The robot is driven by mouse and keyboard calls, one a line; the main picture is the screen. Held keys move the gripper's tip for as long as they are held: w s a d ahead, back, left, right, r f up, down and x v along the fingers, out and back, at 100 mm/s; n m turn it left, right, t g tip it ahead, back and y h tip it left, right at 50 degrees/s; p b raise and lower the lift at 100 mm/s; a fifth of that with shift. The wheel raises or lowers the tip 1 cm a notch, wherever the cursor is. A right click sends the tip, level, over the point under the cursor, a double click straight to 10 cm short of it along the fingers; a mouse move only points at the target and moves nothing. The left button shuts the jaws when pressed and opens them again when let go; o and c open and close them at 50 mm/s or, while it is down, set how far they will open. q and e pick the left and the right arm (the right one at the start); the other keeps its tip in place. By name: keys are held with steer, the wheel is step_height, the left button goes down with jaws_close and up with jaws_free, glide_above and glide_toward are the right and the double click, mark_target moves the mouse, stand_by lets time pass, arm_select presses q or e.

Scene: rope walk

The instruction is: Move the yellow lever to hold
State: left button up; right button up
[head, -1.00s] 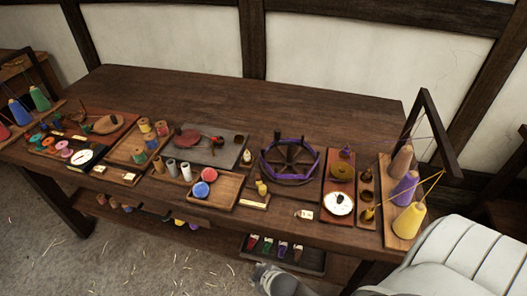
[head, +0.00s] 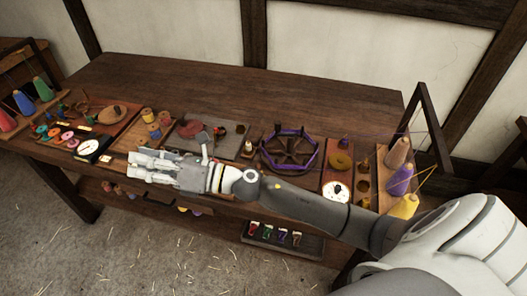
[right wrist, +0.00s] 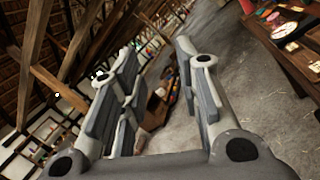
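The yellow lever cannot be made out now in the head view; my right forearm covers the front-middle of the bench, where a small yellow piece on a wooden base showed earlier. No hold mark can be read. My right gripper (head: 133,166) reaches left across the bench's front edge, over the area of the small trays. In the right wrist view my right gripper (right wrist: 156,55) is open, with its fingers apart and nothing between them. My left gripper is not in view.
A purple-wound wheel (head: 290,152) stands behind my arm. A grey slate board (head: 222,140) lies mid-bench. The bench's back (head: 250,90) is clear.

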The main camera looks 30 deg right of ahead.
steer(key=s+d+f+n+g+h, duration=0.2)
steer(key=d+f+n+g+h, duration=0.4)
steer(key=f+n+g, duration=0.9)
steer(key=d+r+n+t+h, duration=0.2)
steer(key=d+n+h, duration=0.6)
steer(key=d, duration=1.5)
steer(key=shift+m+h, duration=0.4)
steer(key=shift+h, duration=0.3)
steer(key=f+b, duration=0.3)
steer(key=f, duration=0.2)
steer(key=f+b, duration=0.3)
steer(key=f, duration=0.2)
steer(key=shift+w+f+b, duration=0.2)
steer(key=shift+f+b, duration=0.15)
steer(key=shift+f, duration=0.05)
steer(key=shift+a, duration=0.1)
